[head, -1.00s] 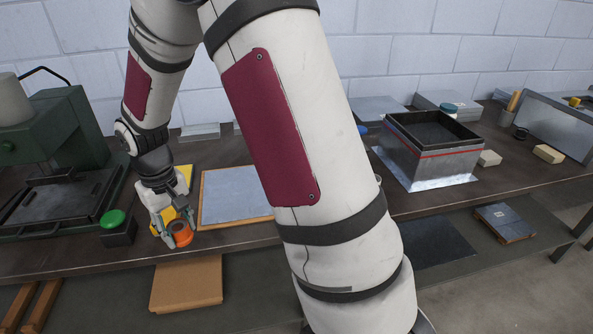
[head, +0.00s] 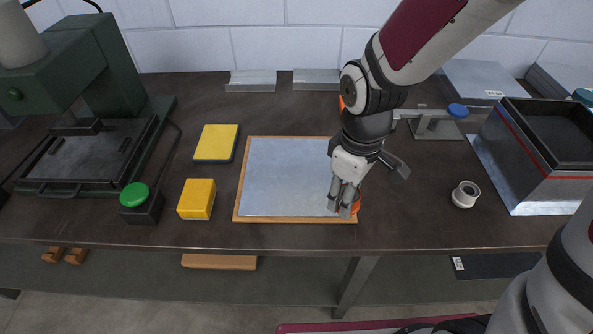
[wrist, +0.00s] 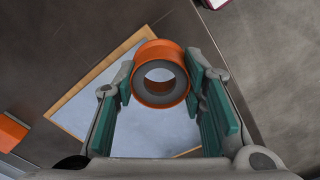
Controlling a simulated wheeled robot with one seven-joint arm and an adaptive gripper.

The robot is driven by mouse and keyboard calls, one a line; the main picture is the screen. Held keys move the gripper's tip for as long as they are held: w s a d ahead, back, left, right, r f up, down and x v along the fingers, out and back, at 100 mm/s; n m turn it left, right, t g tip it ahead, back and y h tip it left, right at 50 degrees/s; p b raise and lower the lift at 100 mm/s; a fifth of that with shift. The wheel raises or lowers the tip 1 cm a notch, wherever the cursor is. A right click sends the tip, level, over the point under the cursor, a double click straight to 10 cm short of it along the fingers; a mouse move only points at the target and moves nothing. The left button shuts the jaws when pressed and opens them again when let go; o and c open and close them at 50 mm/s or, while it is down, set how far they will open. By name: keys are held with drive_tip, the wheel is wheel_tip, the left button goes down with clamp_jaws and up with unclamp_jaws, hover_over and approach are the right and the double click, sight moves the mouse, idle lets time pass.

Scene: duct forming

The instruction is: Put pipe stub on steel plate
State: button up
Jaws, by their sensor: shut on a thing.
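My gripper (head: 344,204) is shut on the pipe stub (head: 356,207), a short orange ring with a grey inner band. In the wrist view the stub (wrist: 159,49) sits between the two green finger pads, its open bore facing the camera. The steel plate (head: 285,178) is a flat grey sheet on a wood-edged board. The gripper and stub are at the plate's front right corner, and the fingers partly hide the stub.
A yellow block (head: 197,199) and a yellow-topped pad (head: 216,143) lie left of the plate. A green button box (head: 142,205) and a press (head: 88,160) stand further left. A cream ring (head: 465,194) and a metal box (head: 545,160) are right. The bench's front edge is close.

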hover_over(285, 184)
drive_tip(key=shift+f, duration=2.5)
drive_tip(key=shift+f+b, duration=0.1)
drive_tip(key=shift+b, duration=0.25)
drive_tip(key=o, duration=1.2)
wheel_tip(285, 184, up, 12)
drive_tip(key=shift+r+p, duration=0.15)
drive_tip(key=shift+p, duration=0.15)
drive_tip(key=shift+d, duration=0.1)
